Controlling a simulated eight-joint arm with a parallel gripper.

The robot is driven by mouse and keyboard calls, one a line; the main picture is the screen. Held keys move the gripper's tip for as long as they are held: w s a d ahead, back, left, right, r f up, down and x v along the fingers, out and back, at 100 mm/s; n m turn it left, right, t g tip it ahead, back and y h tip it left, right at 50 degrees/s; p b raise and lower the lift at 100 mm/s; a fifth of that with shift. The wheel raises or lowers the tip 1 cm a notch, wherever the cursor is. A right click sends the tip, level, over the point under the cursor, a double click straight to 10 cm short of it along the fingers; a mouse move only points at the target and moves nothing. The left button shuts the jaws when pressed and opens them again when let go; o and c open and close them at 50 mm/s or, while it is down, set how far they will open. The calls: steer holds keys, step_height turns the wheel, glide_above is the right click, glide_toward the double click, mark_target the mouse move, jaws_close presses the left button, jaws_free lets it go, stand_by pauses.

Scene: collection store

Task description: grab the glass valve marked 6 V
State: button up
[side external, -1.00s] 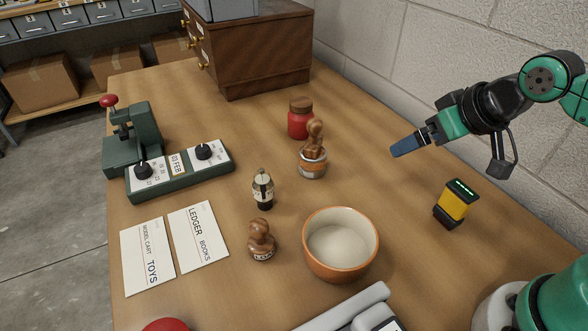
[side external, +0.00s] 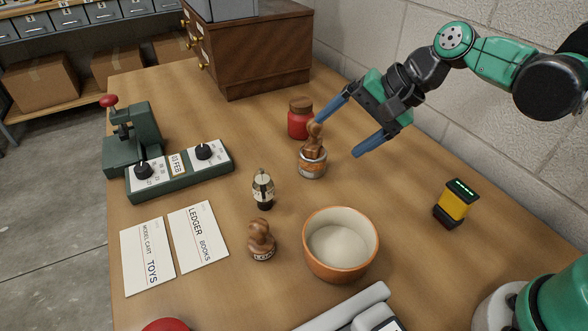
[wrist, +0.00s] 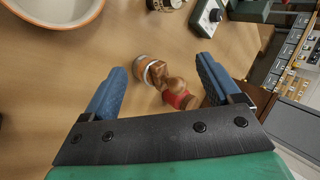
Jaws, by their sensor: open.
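The glass valve (side external: 263,188) stands upright on the wooden table in the side view, with a pale glass body, a dark pointed top and a black base. Its marking is too small to read. What seems to be the same valve (wrist: 165,4) is cut off by the top edge of the wrist view. My gripper (side external: 340,136) is open and empty, in the air to the right of and behind the valve, well apart from it. In the wrist view its blue fingers (wrist: 162,66) are spread, with a wooden-handled stamp between them in the picture.
The silver-banded stamp (side external: 313,163) and red jar (side external: 299,122) stand near my gripper. A bowl (side external: 318,268) and another stamp (side external: 261,242) stand in front of the valve. A green date device (side external: 205,172), cards (side external: 198,237) and a yellow-black block (side external: 454,204) lie around.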

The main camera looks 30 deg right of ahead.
mark_target(266, 172)
steer(key=w+a+f+m+g+y, duration=0.1)
steer(key=a+m+y, duration=0.1)
steer(key=a+m, duration=0.1)
steer(key=w+a+f+m+g+y, duration=0.1)
steer(key=w+a+m+y, duration=0.1)
steer(key=a+m+y, duration=0.1)
steer(key=w+a+f+m+y, duration=0.2)
steer(key=a+m, duration=0.2)
steer(key=shift+w+g, duration=0.25)
steer(key=shift+g, duration=0.15)
steer(key=shift+a+f+m+y, duration=0.2)
steer(key=shift+m+y, duration=0.2)
steer(key=shift+a+f, duration=0.1)
steer(key=shift+f, duration=2.1)
step_height(266, 172, down, 2)
steer(key=shift+f, duration=0.15)
steer(key=shift+x, duration=1.1)
steer(key=shift+a+f, duration=0.3)
steer(key=shift+a, duration=0.05)
